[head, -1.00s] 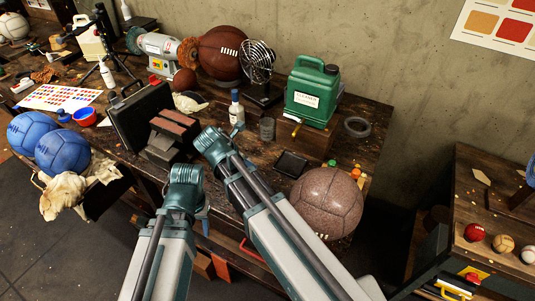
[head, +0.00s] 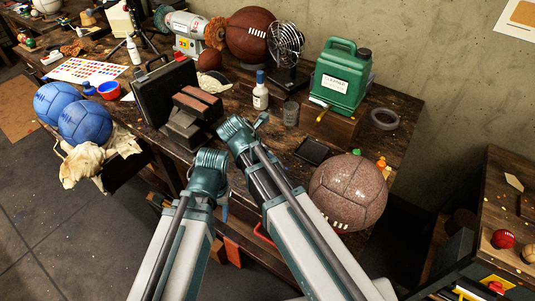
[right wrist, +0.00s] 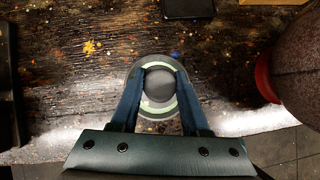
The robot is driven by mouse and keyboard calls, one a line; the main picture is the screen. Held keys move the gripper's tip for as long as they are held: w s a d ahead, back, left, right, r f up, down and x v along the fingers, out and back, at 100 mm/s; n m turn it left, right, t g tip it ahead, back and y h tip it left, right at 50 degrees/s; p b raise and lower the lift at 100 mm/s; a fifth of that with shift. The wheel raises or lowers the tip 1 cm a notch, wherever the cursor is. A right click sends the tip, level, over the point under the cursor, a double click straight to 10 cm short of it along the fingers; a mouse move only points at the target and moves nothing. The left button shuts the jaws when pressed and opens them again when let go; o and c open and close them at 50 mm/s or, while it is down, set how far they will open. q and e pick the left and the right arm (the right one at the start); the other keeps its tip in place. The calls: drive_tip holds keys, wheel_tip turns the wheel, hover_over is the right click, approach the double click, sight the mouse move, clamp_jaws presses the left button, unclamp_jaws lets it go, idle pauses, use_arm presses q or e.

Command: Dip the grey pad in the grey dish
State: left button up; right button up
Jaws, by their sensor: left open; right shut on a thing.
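In the right wrist view my right gripper (right wrist: 158,88) points down with its blue fingers closed on a round dark grey piece, which I take to be the grey pad (right wrist: 158,84). Around and below it shows a round grey rim with a pale green band, which looks like the grey dish (right wrist: 135,76). I cannot tell whether pad and dish touch. In the head view my right arm hides both. My left gripper (head: 225,203) is open and empty, low at the table's front edge.
A black tile (head: 312,150) lies beyond the dish, and a speckled brown ball (head: 348,193) stands right of it. A vise (head: 185,133), a white bottle (head: 261,95) and a metal cup (head: 291,113) stand behind the arms. Blue balls (head: 85,122) lie at the left.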

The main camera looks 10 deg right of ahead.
drive_tip(key=shift+f+b, duration=1.7)
drive_tip(key=shift+f, duration=0.4)
drive_tip(key=shift+r, duration=0.1)
wheel_tip(320, 180, up, 5)
drive_tip(key=p, duration=0.5)
drive_tip(key=shift+r, duration=0.2)
wheel_tip(320, 180, up, 4)
drive_tip(key=p, duration=0.4)
drive_tip(key=shift+p, duration=0.3)
